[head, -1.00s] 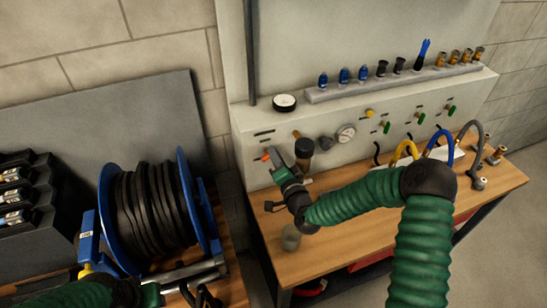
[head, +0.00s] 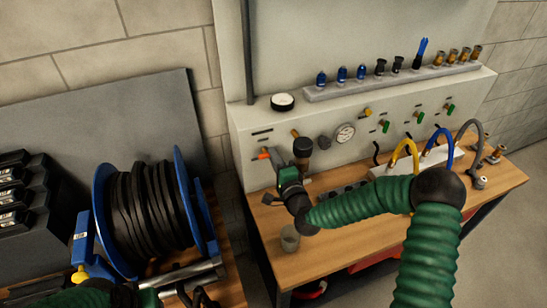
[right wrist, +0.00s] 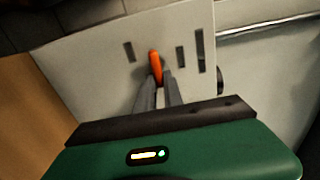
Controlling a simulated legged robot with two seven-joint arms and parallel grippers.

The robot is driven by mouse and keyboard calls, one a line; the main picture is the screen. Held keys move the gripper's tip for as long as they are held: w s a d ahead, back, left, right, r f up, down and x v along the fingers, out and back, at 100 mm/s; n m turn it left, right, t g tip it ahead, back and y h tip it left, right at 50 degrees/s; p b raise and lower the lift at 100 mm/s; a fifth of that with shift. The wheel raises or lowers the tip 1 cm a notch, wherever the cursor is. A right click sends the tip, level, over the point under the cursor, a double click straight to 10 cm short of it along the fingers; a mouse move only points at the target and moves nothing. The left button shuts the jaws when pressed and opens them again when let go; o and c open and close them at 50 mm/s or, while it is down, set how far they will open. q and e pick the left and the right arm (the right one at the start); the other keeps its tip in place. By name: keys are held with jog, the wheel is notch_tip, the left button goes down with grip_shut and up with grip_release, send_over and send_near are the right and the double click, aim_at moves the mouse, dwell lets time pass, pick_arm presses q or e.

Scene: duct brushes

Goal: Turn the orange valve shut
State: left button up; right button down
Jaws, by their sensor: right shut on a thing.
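The orange valve (head: 264,156) is a small lever at the left end of the pale panel. In the right wrist view its orange handle (right wrist: 155,66) stands upright between dark slots. My right gripper (head: 272,156) reaches it from the front, its two grey fingers (right wrist: 158,88) shut on the handle's lower part. The fingers hide part of the handle and its mount. Of my left arm, a green and black part shows at the bottom left of the head view; its gripper's fingers are not visible.
A wooden bench (head: 345,240) stands below the panel (head: 300,125). A glass jar (head: 290,238) sits on it under my right wrist. Yellow and blue hoses (head: 443,140) are at right. A blue cable reel (head: 107,230) stands at left. Green valves (head: 385,126) line the panel.

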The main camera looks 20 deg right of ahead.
jog(key=shift+f, duration=0.2)
jog(key=c, duration=1.5)
grip_release()
jog(key=shift+d, duration=0.1)
jog(key=shift+o, duration=0.2)
jog(key=shift+d, duration=0.1)
jog(key=s+p, duration=0.5)
jog(key=s, duration=1.1)
jog(key=shift+s+d+p, duration=0.3)
jog(key=shift+s+d, duration=0.05)
